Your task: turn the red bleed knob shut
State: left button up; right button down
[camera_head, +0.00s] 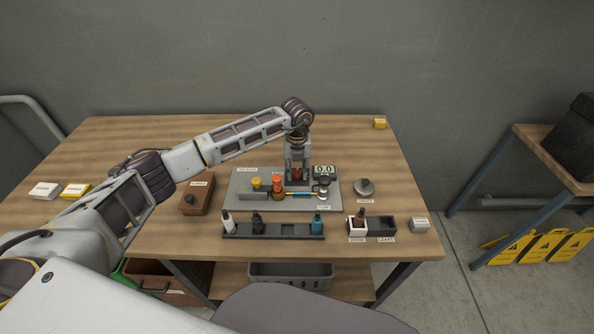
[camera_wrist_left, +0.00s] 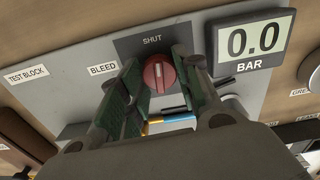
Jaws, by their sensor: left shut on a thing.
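The red bleed knob (camera_wrist_left: 159,73) is in the middle of the left wrist view, on the grey test block panel (camera_wrist_left: 75,80). Its pale pointer line points up toward the word SHUT. My left gripper (camera_wrist_left: 158,80) has a finger on each side of the knob and is shut on it. In the head view my left gripper (camera_head: 297,174) points straight down at the panel (camera_head: 240,192), and the fingers partly hide the knob. The display (camera_wrist_left: 251,40) reads 0.0 BAR. My right gripper is not in view.
Yellow (camera_head: 256,182) and orange (camera_head: 277,184) fittings stand left of the gripper. A dark rack (camera_head: 290,231) with several bottle-like pieces is in front. A brown box (camera_head: 197,198) is left, a round grey piece (camera_head: 364,187) right. The table's back is mostly clear.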

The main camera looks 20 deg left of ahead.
aim_at(297, 171)
pick_arm(q)
jog(key=shift+n, duration=0.6)
jog(key=o, duration=1)
jog(key=shift+o, duration=0.2)
jog(key=shift+r, duration=0.1)
notch_tip(297, 171, up, 12)
dwell(0.7)
